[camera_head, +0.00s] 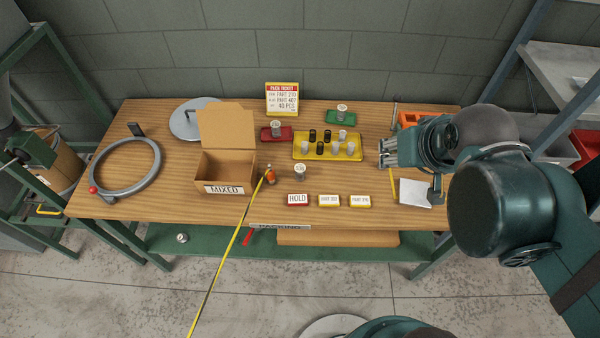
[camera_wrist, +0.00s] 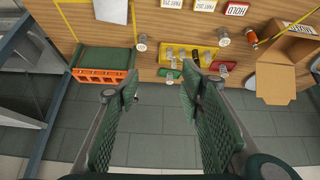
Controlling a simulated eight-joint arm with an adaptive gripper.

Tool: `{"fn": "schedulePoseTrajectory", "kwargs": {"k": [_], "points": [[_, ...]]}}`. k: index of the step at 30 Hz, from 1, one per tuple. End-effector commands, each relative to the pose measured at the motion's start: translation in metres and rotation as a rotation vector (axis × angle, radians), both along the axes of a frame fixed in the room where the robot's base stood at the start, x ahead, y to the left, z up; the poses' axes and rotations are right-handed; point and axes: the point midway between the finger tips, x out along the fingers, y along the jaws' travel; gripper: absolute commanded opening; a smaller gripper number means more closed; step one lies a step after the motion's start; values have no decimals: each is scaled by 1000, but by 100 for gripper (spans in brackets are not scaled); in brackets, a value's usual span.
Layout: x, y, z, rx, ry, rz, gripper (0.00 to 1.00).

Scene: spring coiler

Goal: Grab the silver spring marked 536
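Several small silver and dark springs stand in a yellow tray (camera_head: 298,156). Other silver springs stand on a green tray (camera_head: 333,118), on a red tray (camera_head: 267,136) and on the bare table (camera_head: 300,170). No 536 marking is legible on any spring. My gripper (camera_head: 386,152) is right of the yellow tray, above the table. In the wrist view its fingers (camera_wrist: 158,92) are apart with nothing held between them. The yellow tray (camera_wrist: 206,53) also shows there, beyond the fingers. Another silver cylinder (camera_wrist: 141,43) stands near it in that view.
An open cardboard box marked MIXED (camera_head: 224,189) stands left, with a grey ring (camera_head: 124,190) beyond it. HOLD and part labels (camera_head: 329,200) lie at the front. A pack ticket (camera_head: 282,98) stands behind. Orange bins (camera_wrist: 104,86) are at the table's right end.

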Motion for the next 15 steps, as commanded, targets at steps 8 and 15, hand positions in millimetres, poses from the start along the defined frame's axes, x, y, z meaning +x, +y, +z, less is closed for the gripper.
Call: {"fn": "schedulePoseTrajectory", "kwargs": {"k": [8,15], "points": [[23,16,-4,-53,54,115,39],[44,33,-13,-102,105,230,39]]}}
